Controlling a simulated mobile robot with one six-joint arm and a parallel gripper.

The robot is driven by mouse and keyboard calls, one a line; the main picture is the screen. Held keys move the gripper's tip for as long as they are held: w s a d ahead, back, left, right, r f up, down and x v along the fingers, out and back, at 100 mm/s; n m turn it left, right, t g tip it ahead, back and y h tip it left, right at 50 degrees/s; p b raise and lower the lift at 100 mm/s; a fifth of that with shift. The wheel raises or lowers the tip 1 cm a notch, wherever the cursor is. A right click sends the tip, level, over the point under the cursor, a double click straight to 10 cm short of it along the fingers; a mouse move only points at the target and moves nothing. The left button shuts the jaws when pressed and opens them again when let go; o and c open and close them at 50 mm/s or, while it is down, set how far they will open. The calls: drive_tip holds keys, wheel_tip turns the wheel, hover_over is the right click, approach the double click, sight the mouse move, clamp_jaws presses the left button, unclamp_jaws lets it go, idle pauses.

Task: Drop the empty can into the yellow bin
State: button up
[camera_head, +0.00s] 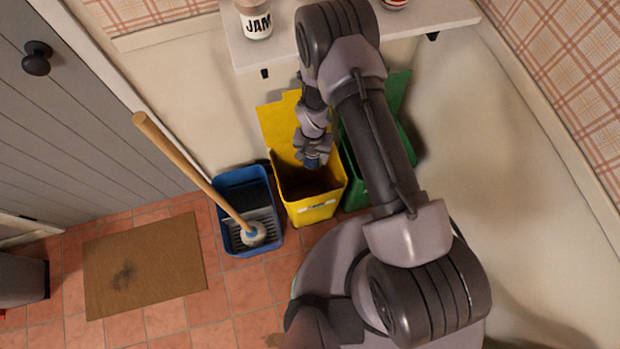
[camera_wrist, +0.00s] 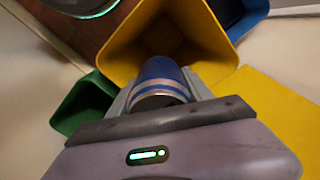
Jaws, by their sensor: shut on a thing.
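My gripper (camera_head: 314,158) is shut on a blue can with silvery bands (camera_wrist: 160,82). In the head view only a small dark blue part of the can (camera_head: 312,162) shows below the fingers. The yellow bin (camera_head: 315,211) stands on the floor with its yellow lid (camera_head: 277,122) open at the back. The gripper holds the can over the open mouth of the bin. In the wrist view the yellow bin (camera_wrist: 120,50) opens just beyond the can. I cannot tell how far the can is above or within the rim.
A green bin (camera_head: 354,190) stands right of the yellow one, partly behind my arm. A blue mop bucket (camera_head: 232,243) with a wooden-handled mop (camera_head: 180,160) stands left. A doormat (camera_head: 145,262) lies by the grey door.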

wheel_tip(320, 180, down, 4)
drive_tip(key=shift+f+b, duration=0.25)
drive_tip(key=shift+b, duration=0.85)
drive_tip(key=shift+r, duration=0.1)
drive_tip(key=o, duration=1.4)
wheel_tip(320, 180, up, 18)
drive_tip(key=p, duration=0.6)
drive_tip(key=shift+f, duration=0.25)
drive_tip(key=shift+d, duration=0.1)
